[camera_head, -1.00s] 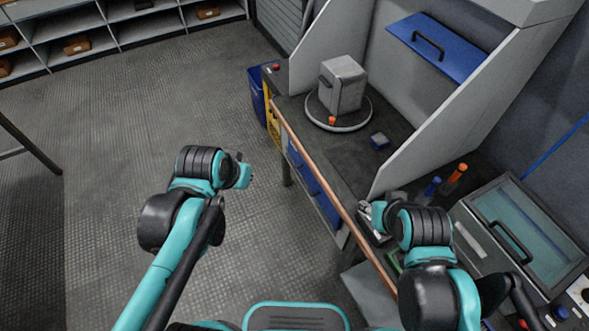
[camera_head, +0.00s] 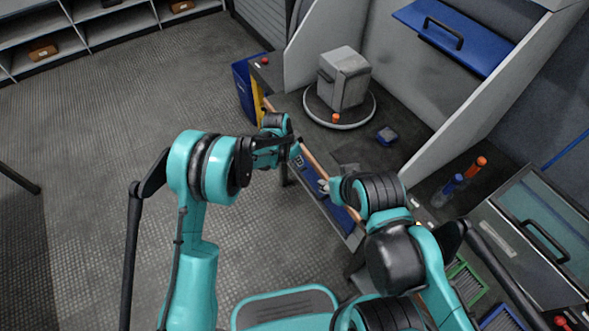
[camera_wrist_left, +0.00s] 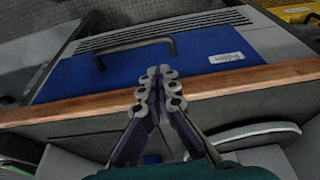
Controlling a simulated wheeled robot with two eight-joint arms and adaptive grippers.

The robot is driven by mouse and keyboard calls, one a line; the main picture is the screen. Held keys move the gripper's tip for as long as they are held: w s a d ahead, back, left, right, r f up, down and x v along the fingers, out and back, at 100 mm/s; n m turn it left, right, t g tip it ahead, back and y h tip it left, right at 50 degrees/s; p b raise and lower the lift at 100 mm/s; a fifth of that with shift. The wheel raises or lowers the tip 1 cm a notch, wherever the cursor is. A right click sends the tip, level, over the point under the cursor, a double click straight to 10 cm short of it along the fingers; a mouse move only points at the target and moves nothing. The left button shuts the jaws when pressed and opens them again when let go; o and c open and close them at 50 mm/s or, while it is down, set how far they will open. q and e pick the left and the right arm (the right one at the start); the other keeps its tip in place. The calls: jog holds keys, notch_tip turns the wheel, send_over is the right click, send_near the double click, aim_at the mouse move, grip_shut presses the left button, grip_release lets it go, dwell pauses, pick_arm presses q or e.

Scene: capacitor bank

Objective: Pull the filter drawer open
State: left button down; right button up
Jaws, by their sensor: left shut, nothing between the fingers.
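The filter drawer has a blue front with a white label (camera_wrist_left: 227,57) in the left wrist view, and the blue front (camera_wrist_left: 180,60) carries a black bar handle (camera_wrist_left: 135,47). In the head view its blue front (camera_head: 343,218) shows partly below the bench edge, behind my arms. My left gripper (camera_wrist_left: 161,72) is shut and empty; its fingertips appear over the bench's wooden edge, near the handle's right end in the picture, and are not around it. In the head view my left gripper (camera_head: 297,153) is by the bench edge. My right gripper (camera_head: 324,186) is small there, and its fingers are unclear.
The wooden edge strip (camera_wrist_left: 240,80) runs along the bench front. A grey box (camera_head: 344,78) sits on a round plate (camera_head: 352,120) on the bench. A blue bin (camera_head: 243,85) stands at the bench's far end. The floor on the left is open.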

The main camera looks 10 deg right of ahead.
pick_arm(q)
jog(key=b+x, duration=0.4)
jog(key=x, duration=0.7)
jog(key=shift+s, duration=0.1)
pick_arm(e)
notch_tip(320, 180, down, 4)
jog(key=shift+a+f, duration=0.1)
